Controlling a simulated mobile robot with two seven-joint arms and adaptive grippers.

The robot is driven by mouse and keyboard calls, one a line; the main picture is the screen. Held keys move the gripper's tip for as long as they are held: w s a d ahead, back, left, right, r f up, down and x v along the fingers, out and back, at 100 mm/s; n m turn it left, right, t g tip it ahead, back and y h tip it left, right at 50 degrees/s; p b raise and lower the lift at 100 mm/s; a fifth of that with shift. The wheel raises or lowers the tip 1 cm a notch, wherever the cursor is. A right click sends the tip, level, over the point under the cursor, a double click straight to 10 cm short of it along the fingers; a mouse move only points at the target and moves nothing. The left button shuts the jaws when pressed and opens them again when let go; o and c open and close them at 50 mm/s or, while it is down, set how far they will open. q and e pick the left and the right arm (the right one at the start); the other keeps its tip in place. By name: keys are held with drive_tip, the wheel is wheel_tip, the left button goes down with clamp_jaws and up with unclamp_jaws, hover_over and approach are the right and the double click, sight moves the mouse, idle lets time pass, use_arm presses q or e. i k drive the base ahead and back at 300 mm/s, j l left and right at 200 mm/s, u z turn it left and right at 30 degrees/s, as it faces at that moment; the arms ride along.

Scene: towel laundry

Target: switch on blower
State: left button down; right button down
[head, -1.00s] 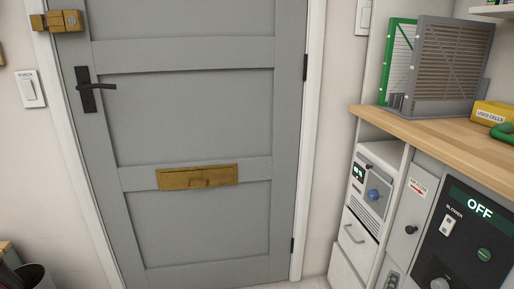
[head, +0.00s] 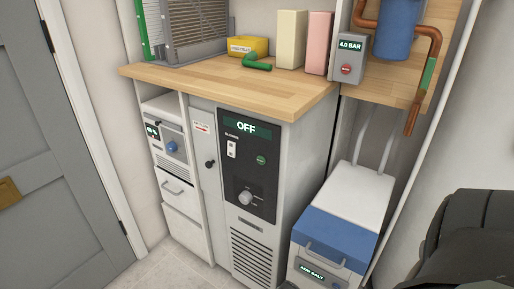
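The blower's black control panel (head: 250,165) is on the front of the grey cabinet under the wooden worktop, near the middle of the head view. Its display (head: 246,127) reads OFF. Below the display, on the left, is a small white switch (head: 232,149) under the label BLOWER. A round grey knob (head: 245,198) is lower on the panel. Neither of my grippers is in view.
The wooden worktop (head: 230,88) holds grey and green filter panels, a yellow box (head: 248,46) and a green object (head: 257,65). A white and blue bin (head: 338,228) stands right of the cabinet. The grey door (head: 50,190) is at the left.

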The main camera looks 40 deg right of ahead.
sight(231, 146)
drive_tip(key=z, duration=1.2)
drive_tip(key=j+z, duration=0.3)
drive_tip(key=j, duration=0.15)
drive_tip(key=i+j+z, duration=0.1)
drive_tip(key=j+z, duration=0.15)
drive_tip(key=j, duration=0.2)
